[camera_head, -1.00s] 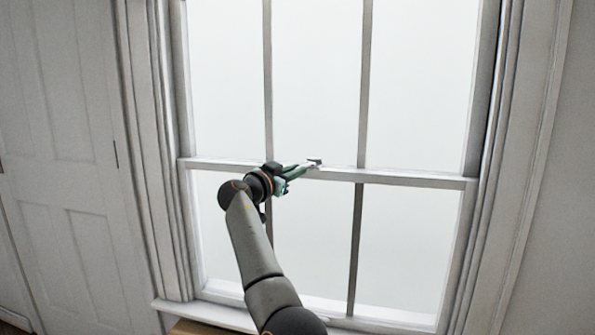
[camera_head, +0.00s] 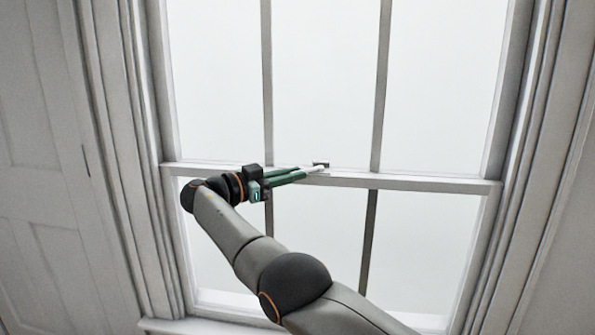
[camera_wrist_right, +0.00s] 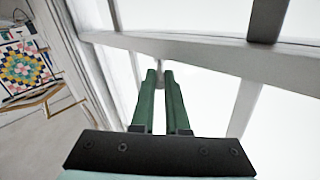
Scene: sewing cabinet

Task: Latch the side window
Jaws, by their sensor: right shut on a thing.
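The side window (camera_head: 330,80) is a tall white sash window with a horizontal meeting rail (camera_head: 420,183) across its middle. A small dark latch (camera_head: 321,164) sits on top of this rail, near its centre. My right gripper (camera_head: 312,171) reaches along the rail from the left, its green fingers at the latch. In the right wrist view, the gripper (camera_wrist_right: 160,76) has its fingertips close together at the rail, with a small grey part between them. The fingers hide much of the latch, so its exact angle is hard to tell. My left gripper is out of view.
A white panelled door or shutter (camera_head: 40,170) stands left of the window. Vertical glazing bars (camera_head: 267,80) divide the panes. In the right wrist view, a patchwork quilt (camera_wrist_right: 22,68) hangs by a wooden rack at the left. Space in front of the window is free.

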